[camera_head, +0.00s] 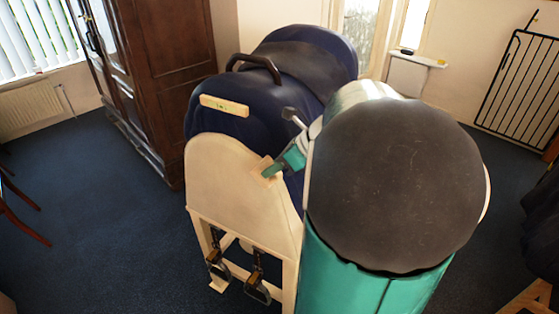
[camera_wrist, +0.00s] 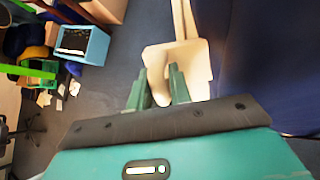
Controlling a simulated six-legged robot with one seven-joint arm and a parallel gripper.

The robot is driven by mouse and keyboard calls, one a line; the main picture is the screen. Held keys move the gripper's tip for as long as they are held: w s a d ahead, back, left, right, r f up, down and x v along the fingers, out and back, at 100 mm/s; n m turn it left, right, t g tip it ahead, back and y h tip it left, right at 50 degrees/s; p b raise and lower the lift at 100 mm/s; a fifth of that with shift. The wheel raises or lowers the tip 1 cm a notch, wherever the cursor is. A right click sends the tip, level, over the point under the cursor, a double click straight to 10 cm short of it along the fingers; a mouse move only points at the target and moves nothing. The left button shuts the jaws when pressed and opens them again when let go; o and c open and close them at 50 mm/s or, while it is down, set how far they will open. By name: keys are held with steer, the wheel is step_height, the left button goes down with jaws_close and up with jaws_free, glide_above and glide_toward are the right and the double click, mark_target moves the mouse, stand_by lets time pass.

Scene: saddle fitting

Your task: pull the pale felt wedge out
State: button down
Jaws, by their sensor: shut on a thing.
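The pale felt wedge (camera_head: 263,166) is a small tan piece at the tip of my gripper (camera_head: 271,169) in the head view. It lies in front of the cream end panel of the stand (camera_head: 225,180), by its right upper edge. My gripper is shut on it. In the wrist view my gripper (camera_wrist: 158,74) has its two green fingers on either side of pale material, the wedge (camera_wrist: 159,88). I cannot tell there where the wedge ends and pale surfaces behind begin, nor whether it still touches the saddle. The dark saddle (camera_head: 300,65) sits on the stand over navy padding (camera_head: 200,122).
Stirrups (camera_head: 257,286) hang below the panel. A dark wardrobe (camera_head: 165,75) stands behind left. Blue carpet (camera_head: 110,220) is open at the left. The wrist view shows a blue box (camera_wrist: 82,42).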

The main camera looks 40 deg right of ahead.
steer(key=shift+s+a, duration=0.25)
steer(key=shift+a, duration=0.6)
steer(key=c, duration=1.4)
jaws_free()
steer(key=shift+c, duration=0.2)
steer(key=shift+d+r, duration=0.1)
steer(key=v, duration=1.3)
steer(key=shift+s+d+r, duration=0.15)
steer(key=shift+s+r, duration=0.1)
